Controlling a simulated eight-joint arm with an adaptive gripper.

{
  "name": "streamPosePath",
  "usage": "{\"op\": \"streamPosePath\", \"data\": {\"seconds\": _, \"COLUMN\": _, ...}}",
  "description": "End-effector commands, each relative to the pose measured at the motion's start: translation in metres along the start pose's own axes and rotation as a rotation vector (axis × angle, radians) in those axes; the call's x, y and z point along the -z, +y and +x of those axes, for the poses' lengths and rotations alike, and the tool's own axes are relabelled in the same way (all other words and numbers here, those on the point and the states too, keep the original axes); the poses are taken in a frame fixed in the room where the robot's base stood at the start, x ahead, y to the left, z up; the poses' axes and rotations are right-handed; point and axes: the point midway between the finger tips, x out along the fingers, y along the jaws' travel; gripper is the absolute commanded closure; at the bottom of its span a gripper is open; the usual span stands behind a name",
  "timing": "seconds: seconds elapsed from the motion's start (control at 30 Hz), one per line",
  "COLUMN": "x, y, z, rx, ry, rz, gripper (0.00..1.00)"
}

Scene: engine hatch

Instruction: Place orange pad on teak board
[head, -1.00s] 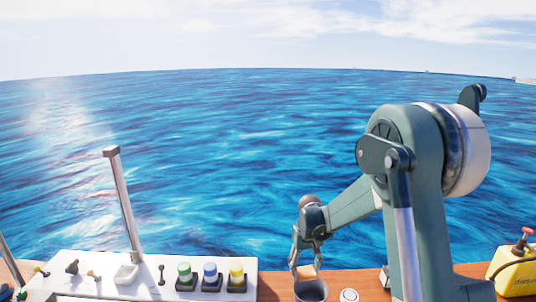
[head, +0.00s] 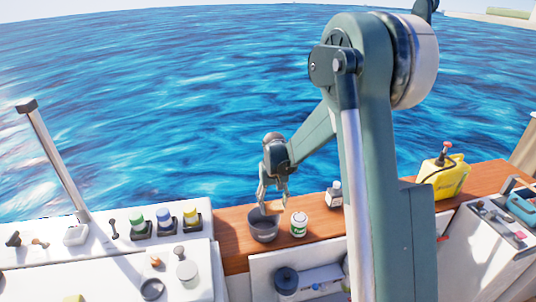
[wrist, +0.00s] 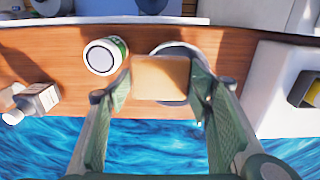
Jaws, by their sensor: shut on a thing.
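The orange pad (wrist: 160,78) is a flat tan-orange block held between the fingers of my gripper (wrist: 160,88) in the wrist view. In the head view my gripper (head: 272,196) points down at the teak board, and a small tan edge of the pad (head: 272,209) shows between its fingertips. The teak board (head: 325,224) is a long reddish-brown strip beside the water; it also fills the upper part of the wrist view (wrist: 50,60). The pad appears just above a dark grey cup (head: 264,231) on the board and hides part of it in the wrist view.
A white jar with a green label (head: 299,225) stands right of the cup. Left is a white console with green, blue and yellow-capped pieces (head: 165,222). Bare board lies between bottle and can.

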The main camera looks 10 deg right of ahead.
Motion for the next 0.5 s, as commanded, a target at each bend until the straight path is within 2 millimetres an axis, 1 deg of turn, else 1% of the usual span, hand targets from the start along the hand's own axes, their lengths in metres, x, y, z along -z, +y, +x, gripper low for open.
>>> {"op": "streamPosePath", "data": {"seconds": 0.27, "x": 0.003, "y": 0.002, "z": 0.002, "rx": 0.0, "ry": 0.0, "rz": 0.053, "gripper": 0.61}}
{"op": "streamPosePath", "data": {"seconds": 0.5, "x": 0.012, "y": 0.009, "z": 0.006, "rx": 0.0, "ry": 0.0, "rz": 0.226, "gripper": 0.61}}
